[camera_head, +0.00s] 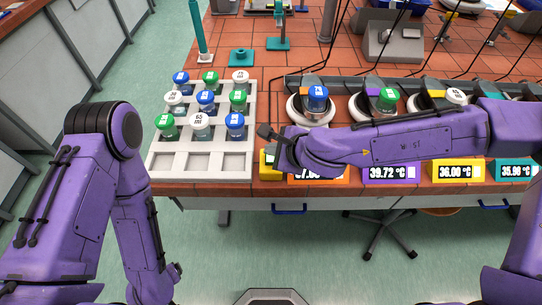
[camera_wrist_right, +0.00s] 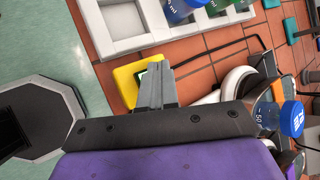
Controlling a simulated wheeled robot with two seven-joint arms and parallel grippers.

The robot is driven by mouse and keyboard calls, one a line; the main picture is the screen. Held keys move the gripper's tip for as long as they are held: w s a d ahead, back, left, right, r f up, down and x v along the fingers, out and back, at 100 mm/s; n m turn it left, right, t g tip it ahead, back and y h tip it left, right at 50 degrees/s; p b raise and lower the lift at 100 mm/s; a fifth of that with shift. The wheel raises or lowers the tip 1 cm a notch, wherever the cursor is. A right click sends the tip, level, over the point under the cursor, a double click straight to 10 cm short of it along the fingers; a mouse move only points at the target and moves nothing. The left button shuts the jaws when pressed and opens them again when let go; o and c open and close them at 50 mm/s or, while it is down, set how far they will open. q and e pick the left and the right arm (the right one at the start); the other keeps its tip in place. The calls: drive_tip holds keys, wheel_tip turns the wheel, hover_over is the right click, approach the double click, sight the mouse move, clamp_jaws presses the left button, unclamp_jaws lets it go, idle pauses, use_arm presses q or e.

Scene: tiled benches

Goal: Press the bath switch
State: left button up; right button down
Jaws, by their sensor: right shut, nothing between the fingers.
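The bath switch is on a small yellow box (camera_wrist_right: 128,82) at the bench's front edge, beside the white rack. In the wrist view a bit of green and white shows on the box's top, partly hidden by my fingers. In the head view only the left part of the yellow box (camera_head: 267,170) shows behind my right gripper (camera_head: 272,157). My right gripper's grey fingers (camera_wrist_right: 157,68) are shut and empty, over or against the box; I cannot tell if they touch it. My left arm hangs low at the left, its gripper (camera_head: 176,270) small and dark, its jaws unclear.
A white rack (camera_head: 202,164) with several capped bottles stands left of the box. Round baths with bottles (camera_head: 317,101) stand behind my right forearm. Temperature displays (camera_head: 391,173) line the front edge. A stool (camera_head: 380,225) stands below the bench.

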idle(0.3)
drive_tip(key=shift+f, duration=0.45)
drive_tip(key=shift+f+b, duration=0.4)
drive_tip(key=shift+b, duration=0.1)
idle(0.3)
idle(0.4)
drive_tip(key=shift+r+p, duration=0.85)
wheel_tip(320, 180, up, 5)
drive_tip(key=p, duration=0.5)
drive_tip(key=shift+r, duration=0.1)
